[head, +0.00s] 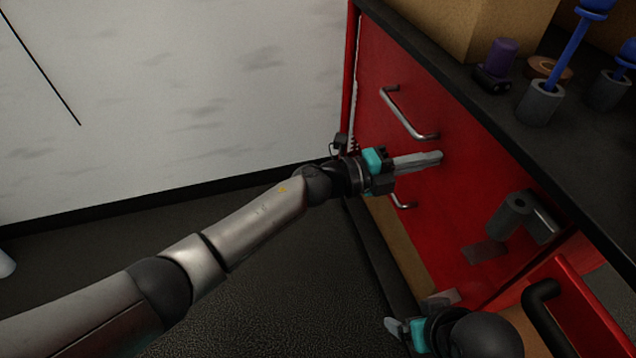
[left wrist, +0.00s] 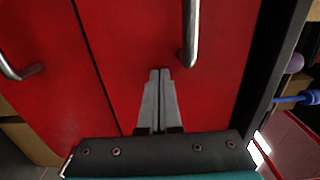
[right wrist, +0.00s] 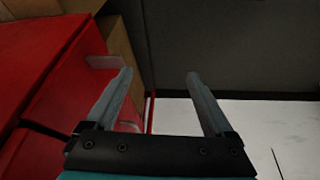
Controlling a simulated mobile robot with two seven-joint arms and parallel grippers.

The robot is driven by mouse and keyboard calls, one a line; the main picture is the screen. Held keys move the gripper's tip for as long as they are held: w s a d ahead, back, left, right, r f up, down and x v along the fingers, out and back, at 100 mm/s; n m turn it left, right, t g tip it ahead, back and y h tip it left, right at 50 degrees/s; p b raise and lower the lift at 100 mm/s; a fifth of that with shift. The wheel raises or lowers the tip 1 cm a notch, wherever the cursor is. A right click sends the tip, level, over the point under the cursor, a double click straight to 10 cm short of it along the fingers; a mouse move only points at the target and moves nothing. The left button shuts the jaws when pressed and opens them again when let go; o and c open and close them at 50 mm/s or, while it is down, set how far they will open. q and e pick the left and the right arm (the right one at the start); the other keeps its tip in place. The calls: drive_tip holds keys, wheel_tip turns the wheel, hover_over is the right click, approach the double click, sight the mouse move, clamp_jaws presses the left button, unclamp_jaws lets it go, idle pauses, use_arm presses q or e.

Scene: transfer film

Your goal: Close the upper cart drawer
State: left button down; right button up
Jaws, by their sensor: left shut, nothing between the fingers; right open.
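The red cart (head: 480,215) stands at the right of the head view. Its upper drawer (head: 385,65) has a metal bar handle (head: 408,115); the handle shows in the left wrist view (left wrist: 190,35). The drawer front looks nearly flush under the dark top; any small gap cannot be made out. My left gripper (head: 440,157) is shut and empty, its tips at the red front beside the handle; contact is unclear. The tips also show in the left wrist view (left wrist: 159,72). My right gripper (right wrist: 158,75) is open and empty, low beside the cart.
A lower handle (head: 403,203) sits beneath the upper one. A grey cylinder (head: 515,215) is mounted on the cart. A red panel with a black handle (head: 545,300) juts out at lower right. Boxes and blue-handled tools (head: 570,45) stand on top.

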use_arm(q)
drive_tip(key=shift+x, duration=0.75)
use_arm(e)
drive_tip(key=shift+a+r, duration=0.1)
drive_tip(key=shift+r, duration=0.45)
use_arm(q)
drive_tip(key=shift+r, duration=0.2)
use_arm(e)
drive_tip(key=shift+s, duration=0.2)
use_arm(q)
drive_tip(key=p+v, duration=0.3)
drive_tip(key=v, duration=1.1)
drive_tip(key=shift+a+f, duration=0.15)
drive_tip(key=shift+a, duration=0.05)
use_arm(e)
wheel_tip(320, 180, down, 8)
drive_tip(key=s+a+g, duration=0.1)
drive_tip(key=s, duration=0.1)
drive_tip(key=shift+a, duration=0.25)
